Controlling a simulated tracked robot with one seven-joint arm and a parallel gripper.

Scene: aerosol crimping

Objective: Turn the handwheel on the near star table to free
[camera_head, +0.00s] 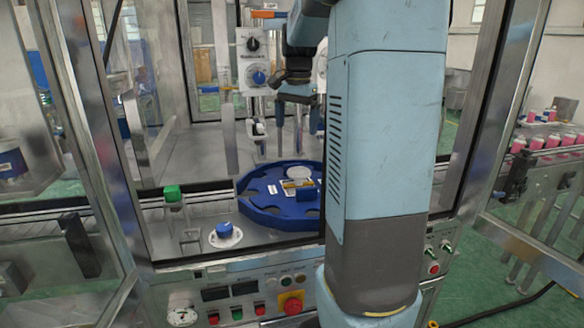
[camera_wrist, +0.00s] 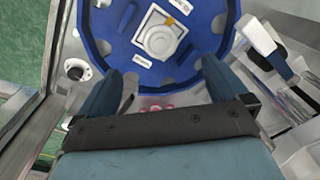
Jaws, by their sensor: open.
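The near star table is a round blue disc with notches around its edge (camera_head: 275,222); it also fills the upper middle of the wrist view (camera_wrist: 100,45). A pale square plate with a round hub (camera_wrist: 160,40) sits at its middle. I cannot tell for certain which part is the handwheel. A blue knob on a white round dial (camera_head: 224,232) stands on the deck left of the table; the dial shows at the left in the wrist view (camera_wrist: 76,69). My gripper (camera_head: 290,150) is open and empty above the table, its fingers (camera_wrist: 160,70) spread toward the disc.
A green-capped block (camera_head: 173,194) stands left of the table. A column with a control box (camera_head: 254,60) rises behind. A front panel with buttons and a red emergency stop (camera_head: 291,303) lies below. Metal door frames flank the opening. My arm hides the table's right part.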

